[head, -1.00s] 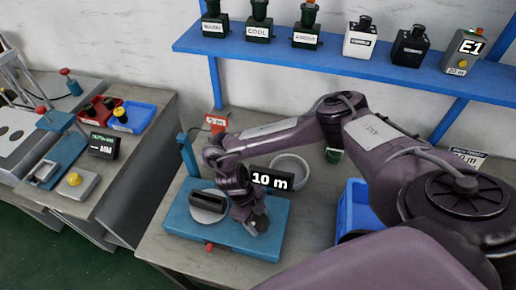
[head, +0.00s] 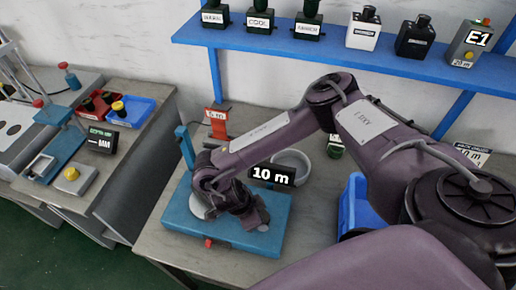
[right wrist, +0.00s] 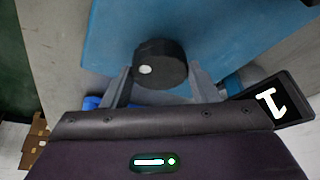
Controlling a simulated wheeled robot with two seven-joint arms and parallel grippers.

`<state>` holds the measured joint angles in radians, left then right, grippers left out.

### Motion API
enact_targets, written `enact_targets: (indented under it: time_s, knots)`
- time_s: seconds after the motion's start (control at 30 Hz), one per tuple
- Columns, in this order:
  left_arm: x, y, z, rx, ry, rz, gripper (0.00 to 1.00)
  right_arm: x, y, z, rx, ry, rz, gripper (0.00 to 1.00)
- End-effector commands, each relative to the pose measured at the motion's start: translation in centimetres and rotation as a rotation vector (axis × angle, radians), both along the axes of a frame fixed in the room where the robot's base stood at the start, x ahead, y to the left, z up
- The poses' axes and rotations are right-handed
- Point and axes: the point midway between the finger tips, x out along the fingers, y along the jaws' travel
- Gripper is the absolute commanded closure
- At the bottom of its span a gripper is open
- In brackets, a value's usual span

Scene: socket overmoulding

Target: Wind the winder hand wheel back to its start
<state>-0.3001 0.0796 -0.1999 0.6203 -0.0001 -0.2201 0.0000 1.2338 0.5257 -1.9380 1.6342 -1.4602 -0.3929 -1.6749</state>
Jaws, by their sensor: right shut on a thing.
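The winder has a blue base (head: 270,240) on the bench, with a pale disc (head: 198,208) mostly hidden behind my right wrist. My right gripper (head: 258,216) is low over the right half of the base. In the right wrist view a dark round hand wheel knob (right wrist: 160,62) with a pale spot sits between the two fingers of my right gripper (right wrist: 160,78), which is shut on it. The rest of the hand wheel is hidden. A display reading 10 m (head: 273,176) stands behind the base. My left gripper is not in view.
A round grey bowl (head: 293,163) and a blue bin (head: 356,208) stand behind and right of the winder. A red 5 m sign (head: 217,115) is at the back. A blue shelf (head: 330,50) with several bottles runs above. A second bench is left, across a gap.

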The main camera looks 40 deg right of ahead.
Motion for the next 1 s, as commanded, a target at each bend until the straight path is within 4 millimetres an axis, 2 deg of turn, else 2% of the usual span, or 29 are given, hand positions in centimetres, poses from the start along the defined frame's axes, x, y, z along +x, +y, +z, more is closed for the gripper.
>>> enact_targets:
  time_s: [0.3,0.87,0.9,1.0]
  knots:
    - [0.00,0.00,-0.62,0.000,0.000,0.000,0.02,0.08,0.05,0.03,0.001,-0.005,0.125,0.69]
    - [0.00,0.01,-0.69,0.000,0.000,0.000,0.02,0.06,0.06,0.06,0.001,-0.005,0.151,0.69]
    - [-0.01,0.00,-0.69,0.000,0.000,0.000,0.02,0.06,0.06,0.06,0.001,-0.005,0.151,0.42]
    - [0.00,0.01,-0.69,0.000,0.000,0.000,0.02,0.02,0.05,0.04,0.001,-0.004,0.151,0.29]
